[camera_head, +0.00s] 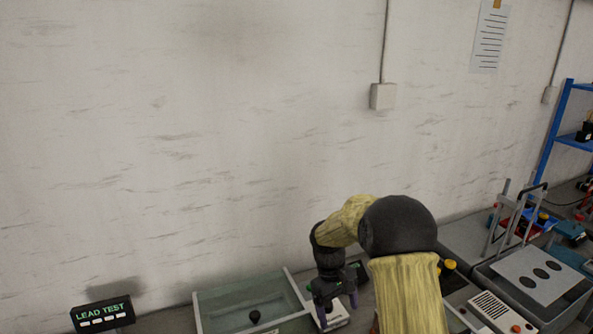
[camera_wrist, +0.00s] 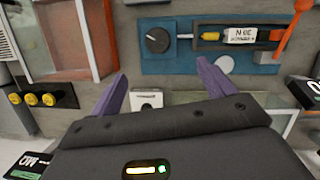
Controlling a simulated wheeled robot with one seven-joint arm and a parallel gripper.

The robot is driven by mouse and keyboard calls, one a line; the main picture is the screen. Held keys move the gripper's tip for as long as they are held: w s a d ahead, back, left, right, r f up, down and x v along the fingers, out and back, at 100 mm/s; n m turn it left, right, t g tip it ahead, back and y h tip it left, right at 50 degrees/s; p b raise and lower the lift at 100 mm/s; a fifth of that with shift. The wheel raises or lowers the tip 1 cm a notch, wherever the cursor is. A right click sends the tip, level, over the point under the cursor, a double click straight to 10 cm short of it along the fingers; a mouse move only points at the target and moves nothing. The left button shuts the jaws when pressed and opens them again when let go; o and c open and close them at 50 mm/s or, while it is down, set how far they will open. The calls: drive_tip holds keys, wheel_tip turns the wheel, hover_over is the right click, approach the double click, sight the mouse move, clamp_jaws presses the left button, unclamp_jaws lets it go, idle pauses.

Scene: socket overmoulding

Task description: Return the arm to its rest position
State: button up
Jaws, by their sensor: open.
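My gripper (camera_head: 335,296) is at the lower middle of the head view, at the end of my yellow and black arm. It hangs over the bench just right of a clear-walled tank. In the wrist view my gripper (camera_wrist: 165,95) shows two purple fingers spread wide apart with nothing held between them. A small white block (camera_wrist: 146,98) appears between the fingers in that view, apart from them. A blue panel (camera_wrist: 210,48) with a black knob and a labelled part lies beyond the fingertips.
The clear tank (camera_head: 225,304) stands left of my gripper. A LEAD TEST sign (camera_head: 102,314) is at the lower left. A grey tray (camera_head: 543,308) and a blue shelf (camera_head: 556,130) are at the right. Yellow buttons (camera_wrist: 33,99) show in the wrist view.

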drive_tip(key=s+d+r+m+t+y, duration=0.1)
drive_tip(key=s+d+r+m+t, duration=0.1)
drive_tip(key=s, duration=0.7)
drive_tip(key=s+d+r+m+t+y, duration=0.1)
drive_tip(key=s+d+r+m+t, duration=0.1)
drive_tip(key=s, duration=0.8)
wheel_tip(320, 180, up, 3)
drive_tip(key=m+t, duration=0.1)
drive_tip(key=m, duration=0.1)
drive_tip(key=shift+f+m, duration=0.2)
drive_tip(key=shift+m, duration=0.1)
drive_tip(key=shift+s, duration=0.1)
idle(2.2)
